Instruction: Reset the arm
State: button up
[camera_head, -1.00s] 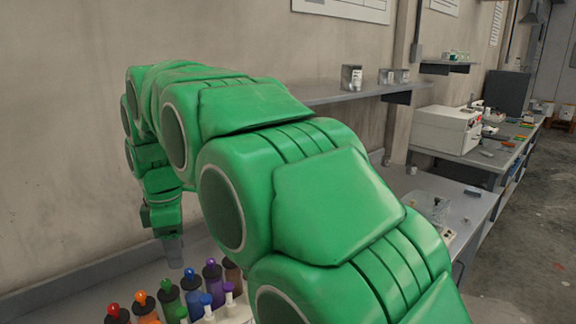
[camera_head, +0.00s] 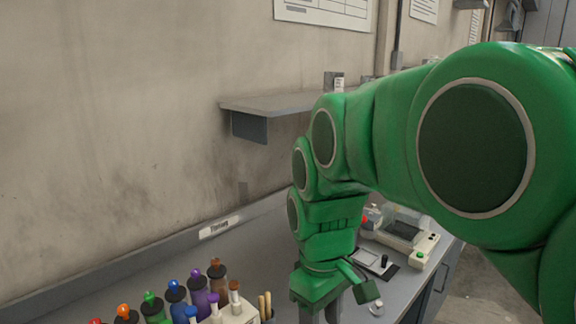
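My green arm fills the right half of the view and bends down over the bench. My gripper (camera_head: 325,305) hangs at its end, pointing down above the grey bench top (camera_head: 250,250). Its fingertips are cut off by the lower edge of the picture, so I cannot tell whether it is open or holds anything.
Several dark bottles with coloured tops (camera_head: 175,298) stand at the lower left, beside a white holder (camera_head: 238,313). A pale bench device (camera_head: 405,235) stands right of my gripper. A grey wall shelf (camera_head: 270,105) juts out behind the arm. The bench between bottles and wall is clear.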

jog(key=s+d+f+m, duration=0.3)
jog(key=s+d+m, duration=0.1)
jog(key=s, duration=0.3)
jog(key=s+d+f+m, duration=0.3)
jog(key=s+d+m, duration=0.1)
jog(key=s, duration=0.4)
jog(key=shift+d+f+m+g, duration=0.3)
jog(key=shift+d+f, duration=0.05)
jog(key=shift+d, duration=0.45)
dwell(0.7)
